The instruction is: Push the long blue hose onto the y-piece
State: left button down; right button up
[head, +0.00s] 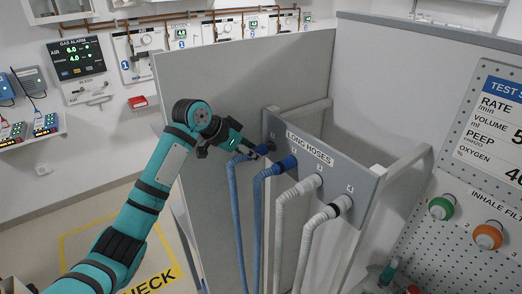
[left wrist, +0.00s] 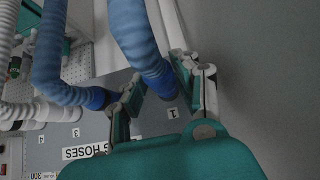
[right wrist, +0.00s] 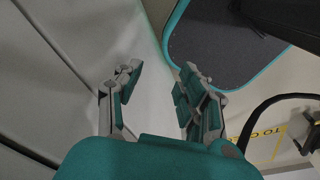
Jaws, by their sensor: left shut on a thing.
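Two blue corrugated hoses hang from the rack labelled LONG HOSES (head: 309,147) in the head view. The first blue hose (head: 237,215) has its dark blue cuff at place 1, the second blue hose (head: 262,215) at place 2. My left gripper (head: 243,149) is at place 1, shut on the first blue hose near its cuff; this hose (left wrist: 140,40) passes between the fingers in the left wrist view. The cuff still appears to be at the rack panel. My right gripper (right wrist: 160,88) is open and empty in the right wrist view. I cannot make out the y-piece.
Two white hoses (head: 279,225) (head: 307,240) hang at places 3 and 4, right of the blue ones. A grey partition (head: 190,110) stands behind my left arm. A pegboard with green (head: 441,207) and orange (head: 488,235) filters is at right.

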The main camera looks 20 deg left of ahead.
pick_arm(q)
jog(key=shift+s+a, duration=1.1)
jog(key=shift+s, duration=0.3)
